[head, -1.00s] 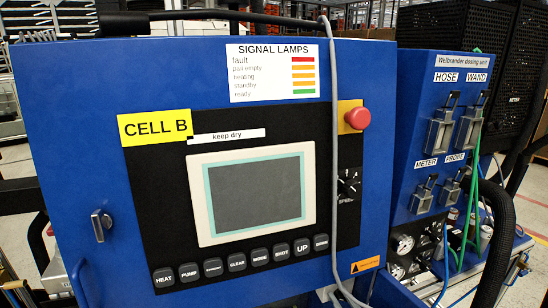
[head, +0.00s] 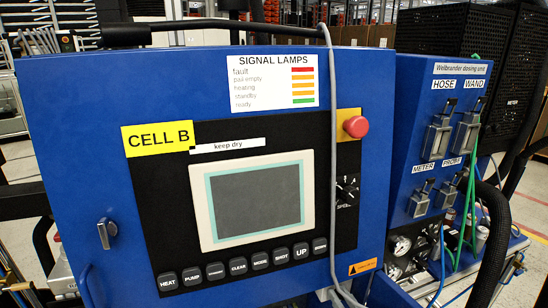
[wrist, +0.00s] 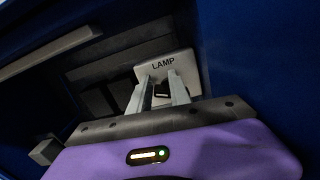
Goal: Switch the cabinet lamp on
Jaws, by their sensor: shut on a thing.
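The lamp switch plate (wrist: 184,60) is a pale plate marked LAMP in the wrist view, inside a dark blue-walled space. A small dark switch part (wrist: 161,89) sits on the plate. My gripper (wrist: 160,78) has its two pale fingers at the plate, one on each side of the dark part, and is shut on it. The fingers and purple gripper body hide the plate's lower part. In the head view the blue cabinet (head: 75,120) shows its front; neither my gripper nor the lamp switch is visible there.
Dark blocks (wrist: 98,101) and a grey bar (wrist: 50,50) lie left of the plate. The blue wall (wrist: 260,70) stands close on the right. The cabinet front carries a screen (head: 255,200), a red button (head: 355,127) and a grey cable (head: 333,110). A dosing unit (head: 410,150) stands right.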

